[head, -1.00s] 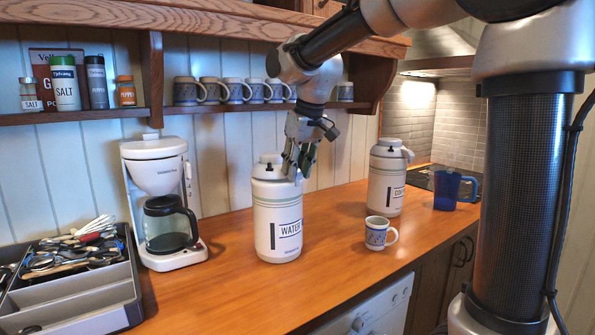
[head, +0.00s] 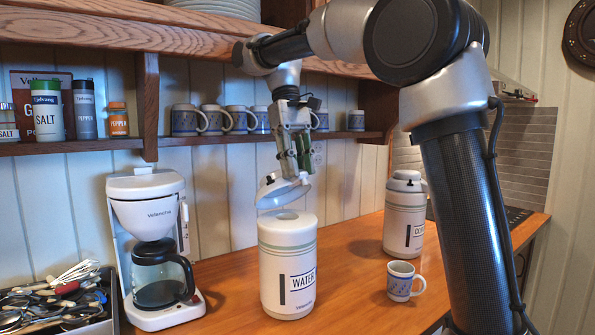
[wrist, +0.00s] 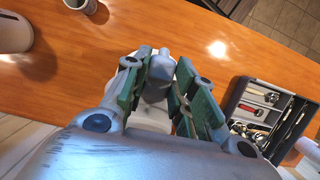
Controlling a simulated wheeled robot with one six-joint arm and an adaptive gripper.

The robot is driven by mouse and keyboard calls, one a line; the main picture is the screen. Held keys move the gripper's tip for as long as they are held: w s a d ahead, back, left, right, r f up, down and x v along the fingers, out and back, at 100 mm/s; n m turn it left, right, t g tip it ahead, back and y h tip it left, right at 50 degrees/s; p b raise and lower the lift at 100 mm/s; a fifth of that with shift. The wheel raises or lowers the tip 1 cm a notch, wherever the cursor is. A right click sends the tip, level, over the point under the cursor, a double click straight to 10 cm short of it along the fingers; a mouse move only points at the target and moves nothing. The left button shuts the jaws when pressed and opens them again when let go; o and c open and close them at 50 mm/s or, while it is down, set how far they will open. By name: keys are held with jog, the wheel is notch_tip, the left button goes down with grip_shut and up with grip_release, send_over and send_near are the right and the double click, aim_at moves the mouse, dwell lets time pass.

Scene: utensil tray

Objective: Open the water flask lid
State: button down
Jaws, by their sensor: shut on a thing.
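The white water flask (head: 288,268), labelled WATER, stands upright on the wooden counter with its round top opening showing. Its white lid (head: 275,191) is raised and tilted above the flask, with a gap between lid and body at the front. I cannot tell if the lid still joins the flask at the back. My gripper (head: 298,160) is above the flask, pointing down, shut on the lid's edge or handle. In the wrist view the green finger pads close around a pale grey part of the lid (wrist: 158,73), and the fingers hide most of the flask.
A coffee maker (head: 150,245) stands left of the flask, and a utensil tray (head: 95,328) is at the far left. A second flask (head: 404,218) and a patterned mug (head: 399,281) stand to the right. A shelf (head: 225,137) with mugs runs behind.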

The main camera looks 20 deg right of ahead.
jog(key=shift+w, duration=0.15)
jog(key=c, duration=1.2)
grip_release()
jog(key=shift+o, duration=0.2)
